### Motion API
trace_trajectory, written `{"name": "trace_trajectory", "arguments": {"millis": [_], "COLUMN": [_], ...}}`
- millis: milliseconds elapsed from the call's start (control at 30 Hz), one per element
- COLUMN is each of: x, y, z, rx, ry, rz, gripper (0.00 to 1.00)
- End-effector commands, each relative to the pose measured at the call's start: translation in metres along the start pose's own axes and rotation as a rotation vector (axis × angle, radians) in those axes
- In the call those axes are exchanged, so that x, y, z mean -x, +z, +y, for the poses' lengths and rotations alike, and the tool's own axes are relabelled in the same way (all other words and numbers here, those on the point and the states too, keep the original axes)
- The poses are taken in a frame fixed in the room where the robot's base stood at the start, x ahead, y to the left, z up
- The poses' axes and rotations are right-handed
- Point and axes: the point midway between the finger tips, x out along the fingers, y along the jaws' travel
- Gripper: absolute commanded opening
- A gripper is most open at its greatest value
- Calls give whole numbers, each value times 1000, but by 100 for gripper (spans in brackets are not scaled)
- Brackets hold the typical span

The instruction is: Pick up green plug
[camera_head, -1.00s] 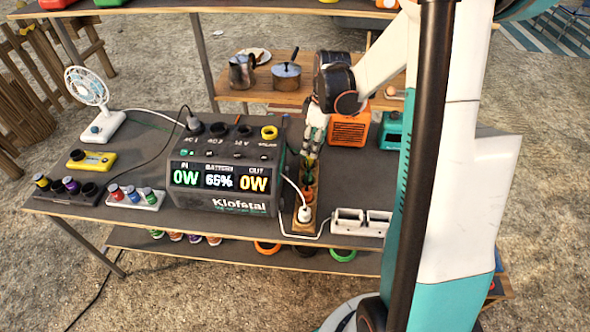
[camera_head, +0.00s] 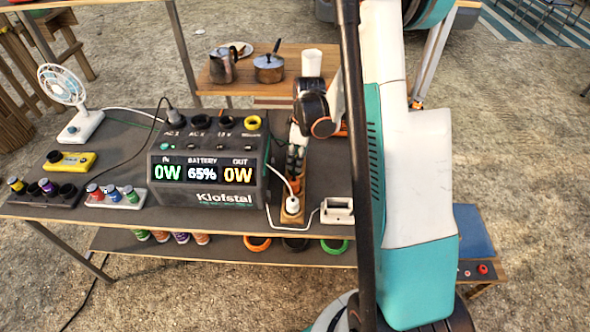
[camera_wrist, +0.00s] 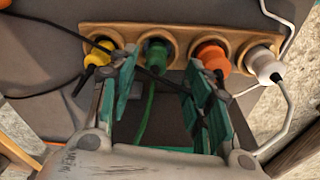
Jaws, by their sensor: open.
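The green plug (camera_wrist: 156,54) sits in the second socket from the left of a wooden socket strip (camera_wrist: 182,36) in the wrist view. Its green cable (camera_wrist: 147,112) runs back between my fingers. My gripper (camera_wrist: 164,66) is open, with one finger on each side of the green plug; contact is not clear. The right finger is close to the orange plug (camera_wrist: 212,55), the left finger close to the yellow plug (camera_wrist: 98,56). In the head view my gripper (camera_head: 296,162) is over the strip (camera_head: 291,219) and hides the green plug.
A white plug (camera_wrist: 262,62) fills the strip's right socket; it also shows in the head view (camera_head: 292,204). The power station (camera_head: 212,172) stands close left of my gripper. A white double socket (camera_head: 337,210) lies to the right. A dark cable (camera_wrist: 62,28) crosses near the yellow plug.

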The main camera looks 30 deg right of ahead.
Motion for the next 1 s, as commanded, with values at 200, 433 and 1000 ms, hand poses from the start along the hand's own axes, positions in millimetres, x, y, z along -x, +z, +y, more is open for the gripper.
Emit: {"name": "trace_trajectory", "arguments": {"millis": [200, 433, 1000], "x": [-35, -42, -42], "y": [-3, -3, -3], "z": [5, 5, 5], "rx": [0, 0, 0], "ry": [0, 0, 0], "rz": [0, 0, 0], "gripper": [45, 45, 0]}}
